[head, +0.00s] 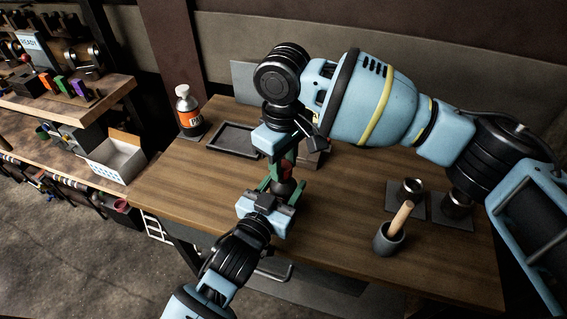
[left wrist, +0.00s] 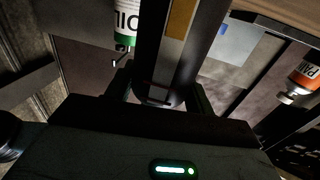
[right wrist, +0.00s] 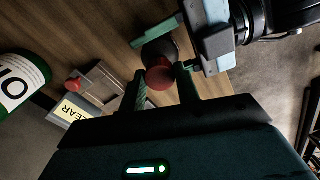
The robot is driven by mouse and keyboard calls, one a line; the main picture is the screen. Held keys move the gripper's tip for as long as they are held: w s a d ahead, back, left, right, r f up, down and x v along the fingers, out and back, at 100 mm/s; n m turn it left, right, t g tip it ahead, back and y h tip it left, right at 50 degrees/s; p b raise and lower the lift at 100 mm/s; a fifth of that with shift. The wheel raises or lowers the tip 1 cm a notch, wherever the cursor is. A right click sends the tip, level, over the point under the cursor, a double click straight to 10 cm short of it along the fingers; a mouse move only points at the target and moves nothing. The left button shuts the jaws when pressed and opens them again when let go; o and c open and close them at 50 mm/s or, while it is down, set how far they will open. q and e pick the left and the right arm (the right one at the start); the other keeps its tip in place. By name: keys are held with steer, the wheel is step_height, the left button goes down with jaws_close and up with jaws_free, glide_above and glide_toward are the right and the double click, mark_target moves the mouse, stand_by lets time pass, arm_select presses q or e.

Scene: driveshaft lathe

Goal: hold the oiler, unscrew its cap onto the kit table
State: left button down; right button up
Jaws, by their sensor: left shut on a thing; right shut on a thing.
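The oiler (head: 284,189) is a small dark can above the wooden kit table (head: 190,185). My left gripper (head: 275,194) is shut on its body from the near side; the body also shows in the right wrist view (right wrist: 162,48). The red cap (head: 287,170) sits at the oiler's top and shows as a red dome in the right wrist view (right wrist: 159,78). My right gripper (head: 290,160) comes from above and is shut on the cap, its green fingers on either side. I cannot tell whether the cap is loose.
A dark shallow tray (head: 236,139) and an orange-labelled bottle (head: 189,113) stand at the back left. A cup with a wooden handle (head: 389,239) and dark pots on pads (head: 410,188) stand at the right. A green-and-white OIL bottle (right wrist: 20,85) is close by. The table's front left is clear.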

mark_target(284, 165)
steer(key=shift+r, duration=0.4)
steer(key=shift+r, duration=1.9)
arm_select(q)
steer(key=shift+c, duration=2.4)
jaws_free()
arm_select(e)
step_height(284, 165, down, 3)
steer(key=shift+r+b, duration=0.1)
steer(key=shift+b, duration=0.45)
steer(key=shift+c, duration=0.2)
arm_select(q)
steer(key=v, duration=1.2)
